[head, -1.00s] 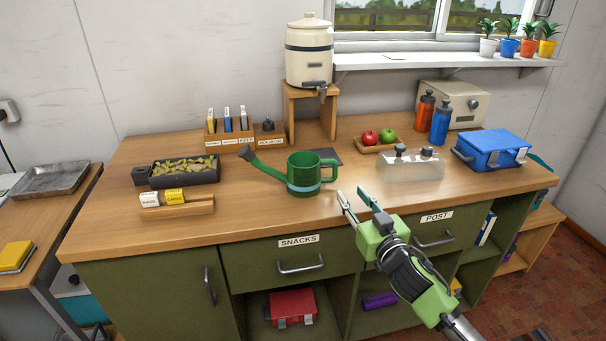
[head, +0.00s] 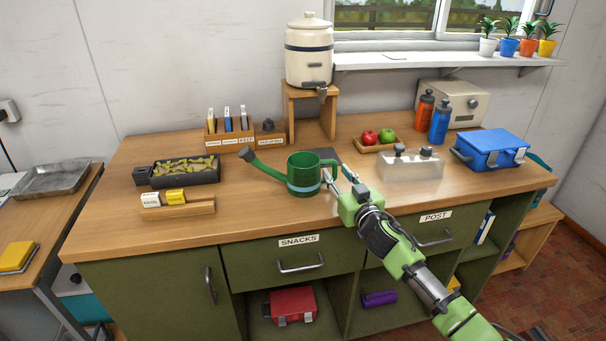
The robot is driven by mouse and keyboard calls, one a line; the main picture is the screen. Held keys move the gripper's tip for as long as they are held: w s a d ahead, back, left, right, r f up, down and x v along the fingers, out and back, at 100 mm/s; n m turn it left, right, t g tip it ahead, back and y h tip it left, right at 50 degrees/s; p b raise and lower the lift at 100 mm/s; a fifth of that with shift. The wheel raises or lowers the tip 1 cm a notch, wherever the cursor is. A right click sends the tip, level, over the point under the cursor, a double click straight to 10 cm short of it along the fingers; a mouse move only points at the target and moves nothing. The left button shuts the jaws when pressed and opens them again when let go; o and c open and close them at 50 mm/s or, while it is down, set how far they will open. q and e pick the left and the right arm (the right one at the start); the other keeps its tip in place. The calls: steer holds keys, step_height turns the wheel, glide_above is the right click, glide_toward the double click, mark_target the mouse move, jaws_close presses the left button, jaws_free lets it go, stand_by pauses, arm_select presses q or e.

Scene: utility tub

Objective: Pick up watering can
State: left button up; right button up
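The green watering can (head: 302,176) stands upright on the wooden counter, with a pale blue band near its base. Its spout points left and its handle (head: 337,164) is on the right. My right gripper (head: 337,173) is at the handle, coming from the front right. Its two fingers look apart, one on each side of the handle's lower part. I cannot tell whether they touch it. My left gripper is not in view.
A clear caddy (head: 411,166) stands right of my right gripper, with a tray of apples (head: 377,143) behind. A dark planter (head: 178,171) and a wooden card holder (head: 178,211) are to the left. Counter space in front of the can is clear.

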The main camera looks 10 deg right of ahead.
jaws_close()
steer(key=shift+r, duration=0.15)
